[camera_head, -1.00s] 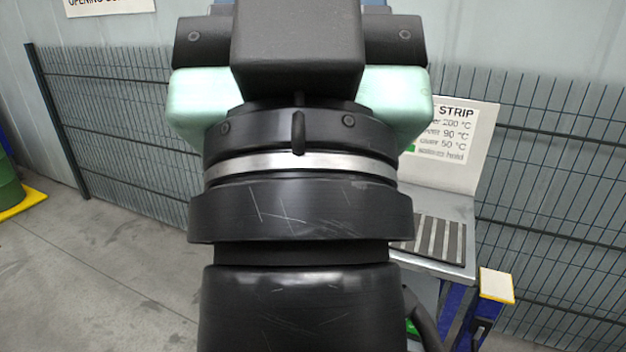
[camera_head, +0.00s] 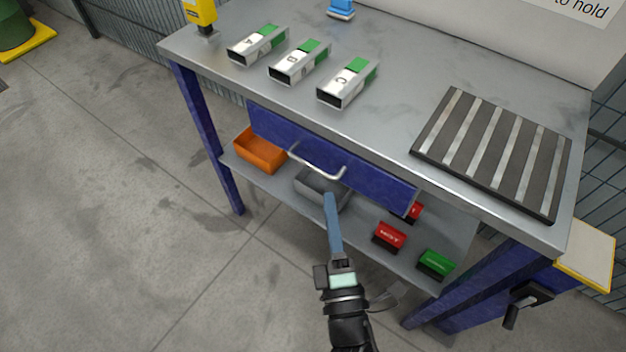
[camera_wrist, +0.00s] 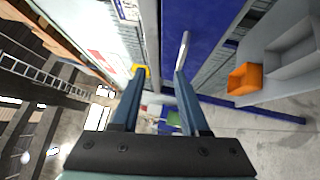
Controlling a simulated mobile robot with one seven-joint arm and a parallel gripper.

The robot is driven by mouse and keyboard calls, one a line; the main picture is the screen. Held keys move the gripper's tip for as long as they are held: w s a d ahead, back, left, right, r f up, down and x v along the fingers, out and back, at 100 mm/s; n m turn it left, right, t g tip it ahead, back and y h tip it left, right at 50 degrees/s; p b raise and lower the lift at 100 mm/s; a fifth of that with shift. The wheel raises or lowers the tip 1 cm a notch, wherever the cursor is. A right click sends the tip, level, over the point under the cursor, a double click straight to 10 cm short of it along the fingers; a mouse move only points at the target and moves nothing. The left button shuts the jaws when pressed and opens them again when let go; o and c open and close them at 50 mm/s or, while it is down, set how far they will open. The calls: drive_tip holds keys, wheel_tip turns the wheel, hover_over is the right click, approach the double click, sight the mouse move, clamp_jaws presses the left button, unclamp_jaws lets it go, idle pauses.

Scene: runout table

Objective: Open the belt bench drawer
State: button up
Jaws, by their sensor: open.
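The blue drawer front (camera_head: 365,180) sits under the edge of the grey bench top and appears closed. Its silver bar handle (camera_head: 318,166) faces me. My gripper (camera_head: 329,197) is just below the handle in the head view, its long blue-grey fingers pointing towards it. In the wrist view my gripper (camera_wrist: 159,74) is open with nothing held between the fingers. There the handle (camera_wrist: 184,50) shows just beyond the right fingertip, against the blue drawer front (camera_wrist: 205,22). I cannot tell whether finger and handle touch.
The bench top (camera_head: 390,95) carries tubes marked A, B and C (camera_head: 346,84) and a slotted dark plate (camera_head: 495,150). The lower shelf (camera_head: 275,186) holds an orange bin (camera_head: 258,152), a grey bin (camera_head: 312,187) and red and green boxes (camera_head: 437,263).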

sight(314, 166)
wheel_tip(314, 166, down, 4)
drive_tip(key=s+n+y, duration=0.1)
drive_tip(key=shift+g, duration=0.3)
drive_tip(key=x, duration=1.2)
drive_tip(key=shift+w+a+r, duration=0.15)
drive_tip(key=shift+a+r, duration=0.05)
drive_tip(key=shift+a, duration=0.1)
clamp_jaws()
idle(0.5)
